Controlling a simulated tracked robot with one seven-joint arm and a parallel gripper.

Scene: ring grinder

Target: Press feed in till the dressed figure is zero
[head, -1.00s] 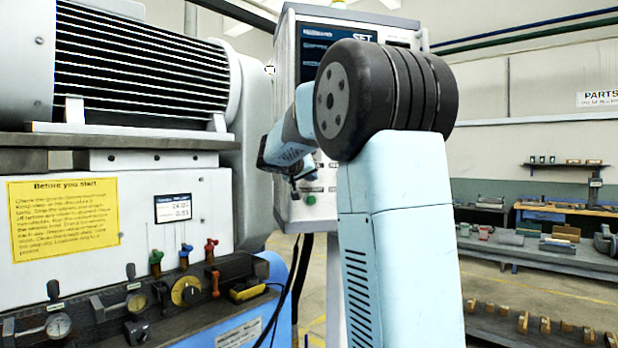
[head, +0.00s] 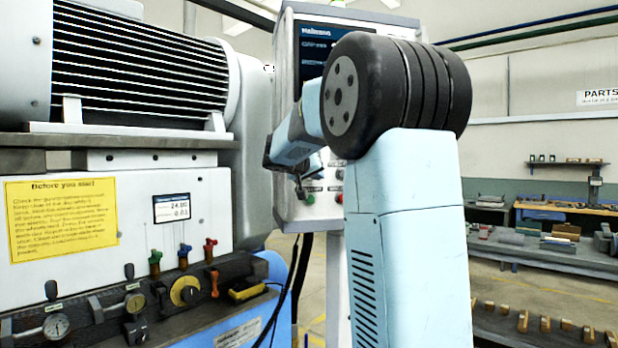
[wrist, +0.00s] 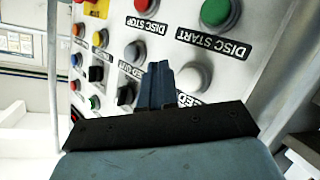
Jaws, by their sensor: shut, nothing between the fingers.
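My gripper (wrist: 160,78) is shut and empty in front of the button panel. The nearer pale button (wrist: 195,77) is just right of the tips, with a label ending in "EED" partly hidden by the gripper. I cannot tell if the tips touch a button. In the head view my gripper (head: 300,188) is at the control cabinet (head: 290,205). The small readout (head: 172,208) shows about 24.00 above a smaller figure, too small to read surely.
A red DISC STOP button (wrist: 142,5) and a green DISC START button (wrist: 220,12) lie beyond the tips. More coloured buttons and black switches fill the left of the panel. The cabinet screen (head: 312,50) is partly behind my arm. The grinder (head: 130,170) stands left.

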